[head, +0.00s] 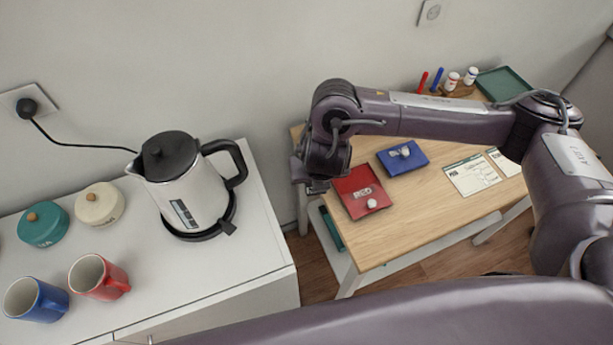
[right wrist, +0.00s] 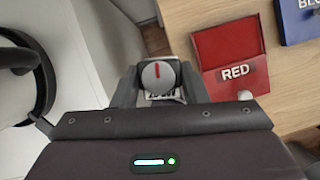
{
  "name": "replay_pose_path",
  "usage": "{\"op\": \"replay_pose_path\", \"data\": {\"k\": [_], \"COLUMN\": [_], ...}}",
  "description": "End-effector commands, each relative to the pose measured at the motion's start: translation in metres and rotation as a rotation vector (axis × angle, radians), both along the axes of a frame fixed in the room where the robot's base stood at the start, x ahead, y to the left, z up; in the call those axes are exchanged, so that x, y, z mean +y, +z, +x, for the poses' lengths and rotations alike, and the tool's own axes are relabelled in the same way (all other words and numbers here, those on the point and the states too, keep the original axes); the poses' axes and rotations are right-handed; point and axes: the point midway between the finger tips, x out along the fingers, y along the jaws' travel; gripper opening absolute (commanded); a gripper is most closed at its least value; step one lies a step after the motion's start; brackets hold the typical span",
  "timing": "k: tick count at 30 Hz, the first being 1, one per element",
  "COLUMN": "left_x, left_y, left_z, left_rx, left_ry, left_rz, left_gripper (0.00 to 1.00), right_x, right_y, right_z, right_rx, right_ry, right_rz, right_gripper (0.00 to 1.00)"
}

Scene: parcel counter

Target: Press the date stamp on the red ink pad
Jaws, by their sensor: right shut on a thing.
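The red ink pad (head: 356,183) lies near the left end of the wooden table, with a RED label and a small pale knob. It also shows in the right wrist view (right wrist: 226,48). My right gripper (head: 318,187) is left of the pad, by the table's left edge. In the right wrist view it is shut on the date stamp (right wrist: 158,74), whose round grey top has a red mark. The stamp is apart from the pad, and its underside is hidden. My left gripper is not in view.
A blue ink pad (head: 410,162) lies right of the red one, with paper forms (head: 471,175) beyond. Pens, small bottles (head: 452,81) and a green tray (head: 503,84) stand at the back. A white counter (head: 150,270) with a kettle (head: 190,190) and mugs is left, across a gap.

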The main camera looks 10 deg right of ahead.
Motion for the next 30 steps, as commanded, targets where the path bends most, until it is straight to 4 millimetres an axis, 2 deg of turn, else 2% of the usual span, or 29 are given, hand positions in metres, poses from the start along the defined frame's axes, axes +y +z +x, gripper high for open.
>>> {"op": "replay_pose_path", "data": {"k": [18, 23, 30], "left_x": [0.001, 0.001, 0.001], "left_y": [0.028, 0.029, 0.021], "left_z": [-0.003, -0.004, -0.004], "left_rx": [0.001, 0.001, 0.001], "left_ry": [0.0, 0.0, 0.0], "left_rz": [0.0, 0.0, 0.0], "left_gripper": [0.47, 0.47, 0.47], "right_x": [-0.102, -0.114, -0.116], "right_y": [0.02, 0.022, 0.013], "right_z": [0.021, 0.023, 0.024], "right_rx": [0.0, 0.0, -0.002], "right_ry": [0.381, 0.43, 0.442], "right_rz": [0.001, 0.001, 0.0], "right_gripper": [0.0, 0.0, 0.0]}}
